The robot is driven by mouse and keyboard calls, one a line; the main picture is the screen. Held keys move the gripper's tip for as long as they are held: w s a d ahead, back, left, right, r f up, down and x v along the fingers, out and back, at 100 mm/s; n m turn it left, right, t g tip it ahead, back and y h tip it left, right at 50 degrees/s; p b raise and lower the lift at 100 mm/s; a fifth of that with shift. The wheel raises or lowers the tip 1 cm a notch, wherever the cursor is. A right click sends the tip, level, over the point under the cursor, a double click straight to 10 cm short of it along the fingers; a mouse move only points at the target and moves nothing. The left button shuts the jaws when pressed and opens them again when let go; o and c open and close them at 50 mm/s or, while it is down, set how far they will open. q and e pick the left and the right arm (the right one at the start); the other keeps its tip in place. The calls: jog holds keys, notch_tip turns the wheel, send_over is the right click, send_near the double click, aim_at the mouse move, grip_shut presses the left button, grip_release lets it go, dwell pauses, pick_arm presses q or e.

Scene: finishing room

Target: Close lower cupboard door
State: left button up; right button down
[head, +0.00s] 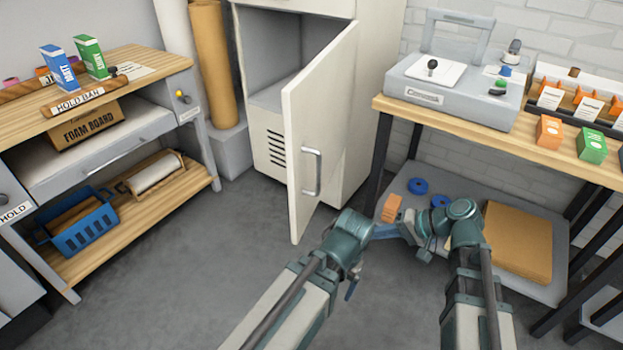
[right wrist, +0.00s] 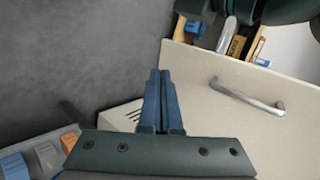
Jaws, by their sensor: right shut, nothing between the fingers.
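The lower cupboard door (head: 320,130) stands wide open, swung out toward me, its outer face turned to the right. Its metal handle (head: 312,172) is on that face. The door (right wrist: 265,110) and handle (right wrist: 247,97) also show on the right of the right wrist view. My right gripper (head: 380,232) points left, to the right of the door's lower part. In the right wrist view its blue fingers (right wrist: 158,75) are together with nothing between them; contact with the door cannot be made out. My left gripper (head: 352,290) is mostly hidden by its own arm, below the door's free edge.
The cupboard (head: 375,110) stands against the wall, with a vented lower front. A workbench (head: 455,118) with a lower shelf is on the right. A wooden bench (head: 150,62) with a blue basket (head: 82,228) is on the left. The floor (head: 200,265) between is clear.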

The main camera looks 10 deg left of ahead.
jog(key=w+a+r+y, duration=0.1)
jog(key=w+r+y, duration=0.15)
jog(key=r, duration=0.35)
jog(key=w+a+r+y, duration=0.1)
jog(key=a+r+y, duration=0.1)
jog(key=r+y, duration=0.3)
send_near(299, 169)
jog(key=shift+t+h, duration=0.25)
jog(key=shift+t, duration=0.05)
jog(key=a, duration=0.6)
jog(key=shift+w+a+r, duration=0.1)
jog(key=shift+a+r, duration=0.25)
jog(key=shift+a, duration=0.05)
